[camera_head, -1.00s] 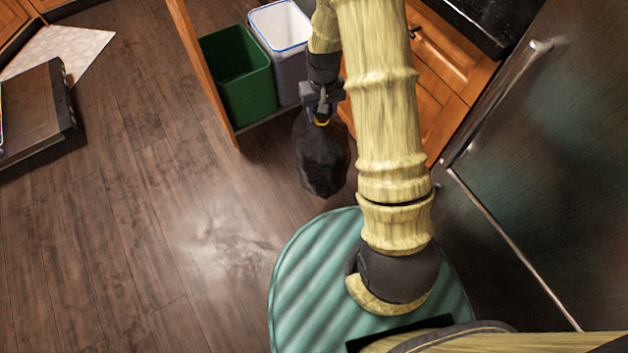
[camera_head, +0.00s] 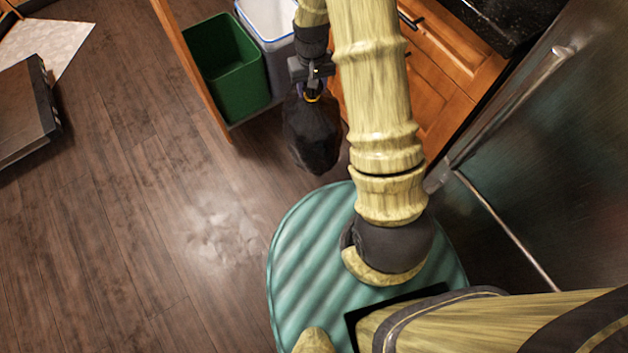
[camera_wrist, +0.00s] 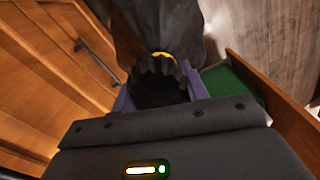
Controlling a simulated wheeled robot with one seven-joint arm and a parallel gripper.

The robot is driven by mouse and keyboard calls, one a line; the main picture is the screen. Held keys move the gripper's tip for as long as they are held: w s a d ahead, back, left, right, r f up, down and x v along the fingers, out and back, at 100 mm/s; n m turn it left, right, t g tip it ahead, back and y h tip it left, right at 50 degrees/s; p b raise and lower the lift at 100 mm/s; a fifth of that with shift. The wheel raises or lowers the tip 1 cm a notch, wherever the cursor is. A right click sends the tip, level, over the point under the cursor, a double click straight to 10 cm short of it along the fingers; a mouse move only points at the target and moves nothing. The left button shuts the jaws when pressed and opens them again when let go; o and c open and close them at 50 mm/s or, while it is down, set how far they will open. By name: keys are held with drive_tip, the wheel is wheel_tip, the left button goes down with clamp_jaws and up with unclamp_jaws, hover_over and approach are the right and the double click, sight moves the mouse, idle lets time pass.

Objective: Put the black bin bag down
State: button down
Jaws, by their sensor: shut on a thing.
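The black bin bag (camera_head: 312,135) hangs below my gripper (camera_head: 312,90) in the head view, with a yellow tie around its neck. In the wrist view the bag (camera_wrist: 155,30) fills the top middle. Its gathered top sits between the two fingers of my gripper (camera_wrist: 158,88), which is shut on it. The bag hangs beside the pulled-out bins, above or close to the dark wooden floor (camera_head: 130,170). I cannot tell whether its bottom touches the floor.
A green bin (camera_head: 227,65) and a white-lined grey bin (camera_head: 272,35) stand in an open drawer with a wooden front (camera_head: 190,68). Wooden cabinets (camera_head: 440,75) and a steel fridge (camera_head: 540,160) are on the right. Floor to the left is clear up to a dark flat box (camera_head: 28,110).

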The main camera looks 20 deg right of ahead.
wheel_tip(320, 180, down, 17)
drive_tip(key=s+n+b, duration=0.2)
drive_tip(key=n+b, duration=0.1)
drive_tip(key=b, duration=1.4)
drive_tip(key=shift+s+r+n+b, duration=0.15)
drive_tip(key=shift+r+n+b, duration=0.05)
drive_tip(key=shift+n+b, duration=0.1)
drive_tip(key=shift+f, duration=0.1)
drive_tip(key=shift+f+b, duration=1.4)
drive_tip(key=shift+f, duration=1)
wheel_tip(320, 180, down, 5)
drive_tip(key=b, duration=0.3)
drive_tip(key=shift+f, duration=0.1)
